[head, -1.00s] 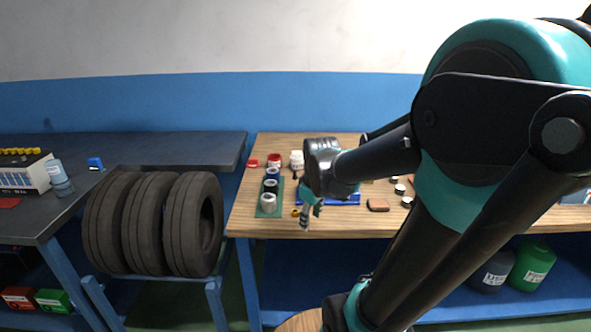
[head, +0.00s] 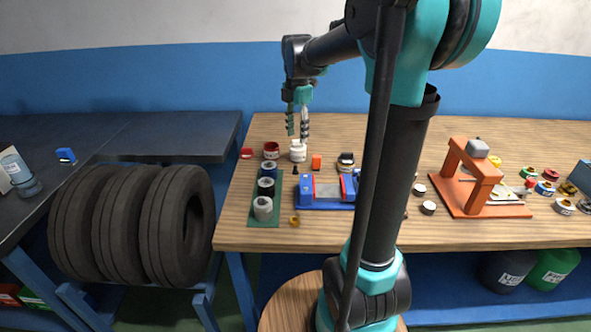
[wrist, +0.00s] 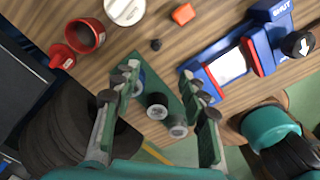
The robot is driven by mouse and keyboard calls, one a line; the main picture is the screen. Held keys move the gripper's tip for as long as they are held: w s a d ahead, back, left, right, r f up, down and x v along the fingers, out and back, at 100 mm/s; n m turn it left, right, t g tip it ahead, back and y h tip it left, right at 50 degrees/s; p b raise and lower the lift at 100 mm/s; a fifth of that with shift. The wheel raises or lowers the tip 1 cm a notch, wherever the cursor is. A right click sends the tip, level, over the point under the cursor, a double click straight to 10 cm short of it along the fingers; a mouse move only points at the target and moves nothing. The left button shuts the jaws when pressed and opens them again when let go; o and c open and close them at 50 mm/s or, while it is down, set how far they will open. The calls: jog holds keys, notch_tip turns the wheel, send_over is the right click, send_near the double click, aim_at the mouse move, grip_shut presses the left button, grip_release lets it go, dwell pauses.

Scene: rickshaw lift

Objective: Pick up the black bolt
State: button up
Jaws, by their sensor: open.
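The black bolt (wrist: 156,44) is a small dark piece on the wooden bench, in the wrist view ahead of my fingertips and between a white jar and an orange block. In the head view it is a tiny dark spot (head: 294,169) in front of the white jar. My gripper (head: 297,132) is open and empty, raised above the bench near the white jar. In the wrist view my gripper's fingers (wrist: 157,90) are spread wide, with bench and green mat visible between them. The bolt's fine shape is too small to tell.
The white jar (head: 298,151), red jar (head: 271,150) and orange block (head: 316,162) stand close to the bolt. A green mat (head: 256,219) bears several cylinders. A blue vise (head: 325,199) lies to the right, an orange press (head: 483,178) farther right. Tyres (head: 180,225) stand left.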

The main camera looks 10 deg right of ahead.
send_over(296, 166)
notch_tip(296, 166, down, 9)
jog(key=shift+s+d+r, duration=0.1)
jog(key=shift+s+r, duration=0.05)
jog(key=shift+r, duration=0.05)
jog(key=f, duration=0.4)
jog(key=shift+w, duration=0.4)
jog(key=shift+f, duration=0.55)
grip_shut()
